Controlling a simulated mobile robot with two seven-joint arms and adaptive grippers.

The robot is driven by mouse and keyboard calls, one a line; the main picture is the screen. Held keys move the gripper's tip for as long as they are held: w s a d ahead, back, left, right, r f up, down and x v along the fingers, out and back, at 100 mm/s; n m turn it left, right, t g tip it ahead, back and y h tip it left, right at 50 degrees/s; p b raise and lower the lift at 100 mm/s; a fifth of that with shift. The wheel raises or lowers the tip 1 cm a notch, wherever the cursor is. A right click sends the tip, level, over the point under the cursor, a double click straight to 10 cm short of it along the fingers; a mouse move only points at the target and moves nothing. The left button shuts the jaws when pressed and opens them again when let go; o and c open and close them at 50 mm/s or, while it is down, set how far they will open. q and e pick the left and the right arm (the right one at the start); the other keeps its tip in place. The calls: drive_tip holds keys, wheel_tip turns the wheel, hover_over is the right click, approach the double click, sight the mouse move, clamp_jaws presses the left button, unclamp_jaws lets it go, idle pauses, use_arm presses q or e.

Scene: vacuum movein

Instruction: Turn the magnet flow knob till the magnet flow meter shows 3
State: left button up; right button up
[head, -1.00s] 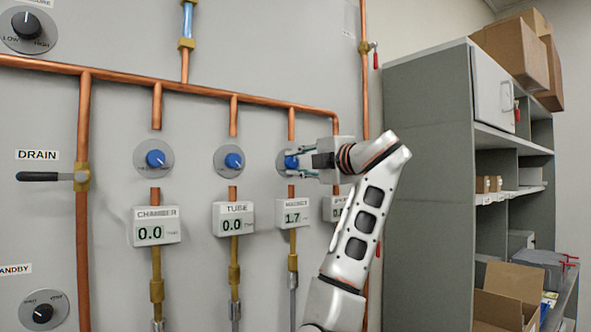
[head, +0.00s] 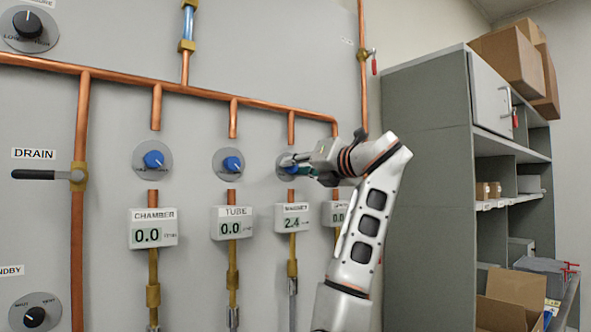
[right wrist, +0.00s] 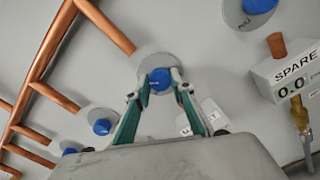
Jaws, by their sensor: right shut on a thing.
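The magnet flow knob (head: 291,166) is a blue knob on a round grey plate on the wall panel. My right gripper (head: 287,164) is shut on it and partly covers it in the head view. In the right wrist view the knob (right wrist: 160,79) sits between the two fingertips of the gripper (right wrist: 160,82). The magnet flow meter (head: 292,217) hangs below the knob and reads 2.4. My left gripper is in neither view.
The tube knob (head: 229,163) and chamber knob (head: 156,160) are to the left, with meters at 0.0. The spare meter (right wrist: 290,80) and spare knob (right wrist: 258,5) are close on the right. Copper pipes (head: 190,90) run along the panel. A grey shelf (head: 428,180) stands right.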

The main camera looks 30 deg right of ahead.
drive_tip(key=n, duration=0.6)
drive_tip(key=shift+f+n, duration=0.15)
drive_tip(key=shift+n, duration=0.15)
drive_tip(key=n, duration=0.4)
drive_tip(key=shift+n, duration=0.8)
drive_tip(key=o, duration=1.1)
